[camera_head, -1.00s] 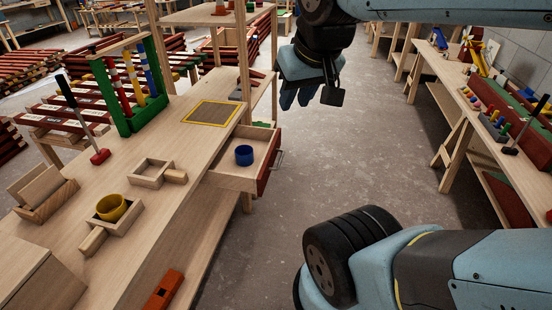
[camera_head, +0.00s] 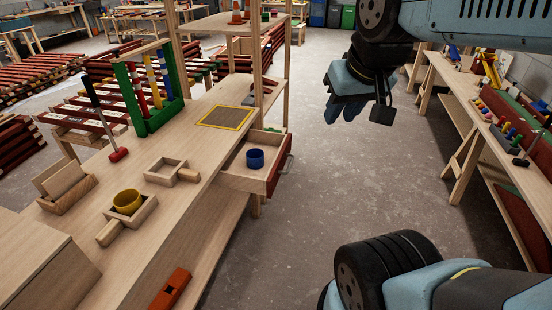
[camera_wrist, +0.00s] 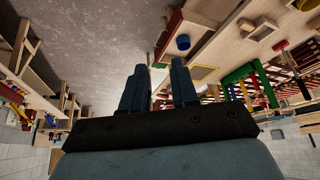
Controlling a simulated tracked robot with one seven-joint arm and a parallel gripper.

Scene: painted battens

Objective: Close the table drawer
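The table drawer (camera_head: 240,183) is pulled out from the right side of the wooden workbench (camera_head: 205,140). It has a red front (camera_head: 279,172) with a metal handle (camera_head: 288,164), and a blue cup (camera_head: 255,158) stands inside. In the wrist view the blue cup (camera_wrist: 183,42) and the drawer's red front (camera_wrist: 163,45) show beyond the fingers. My gripper (camera_head: 342,112) hangs in the air to the right of the drawer and farther back, apart from it. In the wrist view its two fingers (camera_wrist: 160,85) stand apart with nothing between them.
On the bench are a yellow cup (camera_head: 128,201) in a wooden holder, a green frame (camera_head: 148,90) with striped battens, a yellow-edged mat (camera_head: 224,117) and a red block (camera_head: 171,289). Another bench (camera_head: 455,85) stands at the right. The floor (camera_head: 330,190) between the benches is clear.

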